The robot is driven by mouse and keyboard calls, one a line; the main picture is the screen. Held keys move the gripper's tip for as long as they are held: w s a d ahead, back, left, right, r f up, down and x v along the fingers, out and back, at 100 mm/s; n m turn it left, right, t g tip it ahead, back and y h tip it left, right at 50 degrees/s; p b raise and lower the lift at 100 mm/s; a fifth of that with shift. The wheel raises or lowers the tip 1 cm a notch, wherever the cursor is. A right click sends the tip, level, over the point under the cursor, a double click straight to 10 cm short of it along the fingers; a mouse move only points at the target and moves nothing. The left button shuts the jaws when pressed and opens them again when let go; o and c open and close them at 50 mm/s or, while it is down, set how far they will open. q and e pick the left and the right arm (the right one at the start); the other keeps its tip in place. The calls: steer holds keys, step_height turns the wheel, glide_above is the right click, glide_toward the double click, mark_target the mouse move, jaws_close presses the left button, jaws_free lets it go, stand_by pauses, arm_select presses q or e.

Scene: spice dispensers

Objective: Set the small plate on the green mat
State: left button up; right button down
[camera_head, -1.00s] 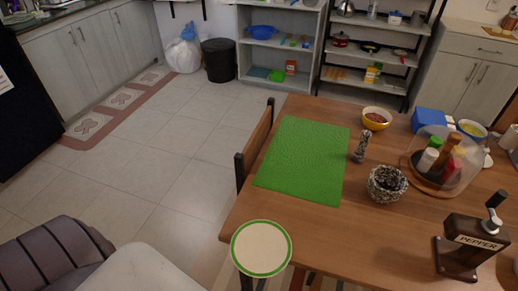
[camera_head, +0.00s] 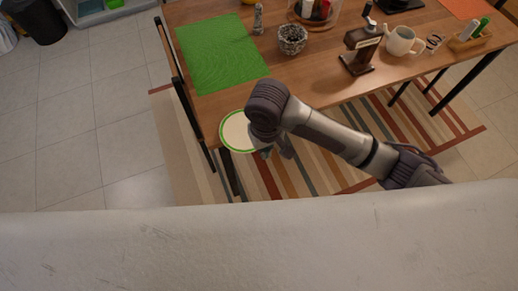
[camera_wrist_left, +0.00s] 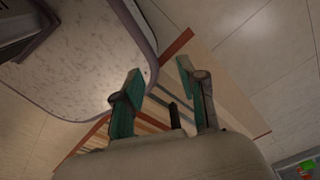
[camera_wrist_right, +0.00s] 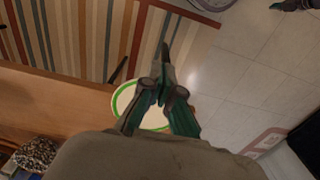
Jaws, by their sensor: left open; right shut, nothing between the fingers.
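The small plate (camera_head: 234,130), cream with a green rim, lies at the table's near left corner and juts over the edge. The green mat (camera_head: 222,52) lies flat on the table just behind it, with nothing on it. My right gripper (camera_head: 278,152) is at the plate's right side, close to the table edge. In the right wrist view, my right gripper (camera_wrist_right: 164,52) is shut and empty, with the plate (camera_wrist_right: 152,118) partly hidden behind its fingers. I cannot tell whether they touch. My left gripper (camera_wrist_left: 158,80) is open and empty, away from the table.
A striped rug (camera_head: 310,175) lies under the table. Tiled floor is free to the left.

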arm_select(q)
steer(key=shift+w+d+r+p, duration=0.35)
steer(key=shift+w+d, duration=0.25)
steer(key=shift+w, duration=0.1)
arm_select(e)
steer(key=w+a+f, duration=0.1)
steer(key=w+f, duration=0.3)
steer(key=f, duration=0.5)
steer(key=shift+f, duration=0.3)
arm_select(q)
steer(key=shift+r, duration=0.1)
